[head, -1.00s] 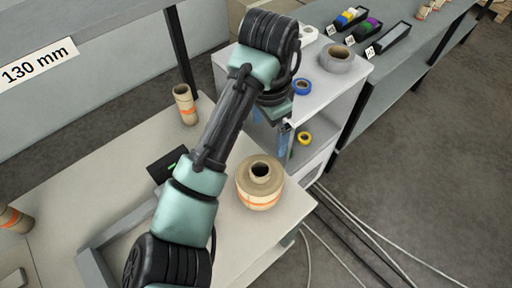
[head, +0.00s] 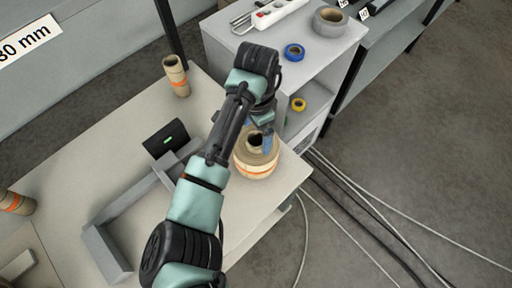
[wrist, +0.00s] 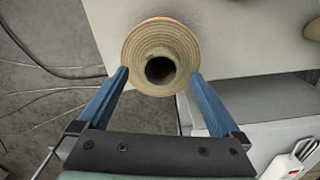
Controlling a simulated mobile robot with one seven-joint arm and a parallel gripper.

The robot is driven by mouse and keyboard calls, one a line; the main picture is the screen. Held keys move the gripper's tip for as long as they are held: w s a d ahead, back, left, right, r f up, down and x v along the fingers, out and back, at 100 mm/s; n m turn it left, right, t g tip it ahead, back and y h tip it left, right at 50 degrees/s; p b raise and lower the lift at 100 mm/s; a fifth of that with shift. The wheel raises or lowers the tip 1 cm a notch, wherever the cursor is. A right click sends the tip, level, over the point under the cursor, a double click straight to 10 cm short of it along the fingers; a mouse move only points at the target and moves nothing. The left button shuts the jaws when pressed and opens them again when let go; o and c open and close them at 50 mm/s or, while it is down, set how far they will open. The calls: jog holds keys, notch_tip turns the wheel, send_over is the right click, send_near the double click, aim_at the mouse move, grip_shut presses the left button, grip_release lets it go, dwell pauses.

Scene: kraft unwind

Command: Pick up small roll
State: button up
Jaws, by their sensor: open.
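A kraft-brown roll (head: 258,168) with an orange band stands upright near the right edge of the pale table (head: 75,165). A narrower ring with a dark hole rises from its top; I cannot tell whether this is a separate small roll. My gripper (head: 267,143) is over this roll, partly hiding its top. In the wrist view the roll (wrist: 160,35) is seen from above, between the open blue fingers of my gripper (wrist: 159,73). Nothing is held. I cannot tell whether the fingers touch it. A slimmer banded roll (head: 176,76) stands at the table's back.
Another banded roll (head: 15,203) is at the far left. A black device with a green light (head: 166,139) and a grey angled frame (head: 107,250) are on the table. A shelf unit (head: 325,65) beyond holds a grey roll (head: 330,21), blue tape (head: 294,52) and yellow tape (head: 298,104).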

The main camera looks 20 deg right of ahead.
jog(key=shift+f, duration=1.1)
grip_shut()
jog(key=shift+w+r, duration=0.1)
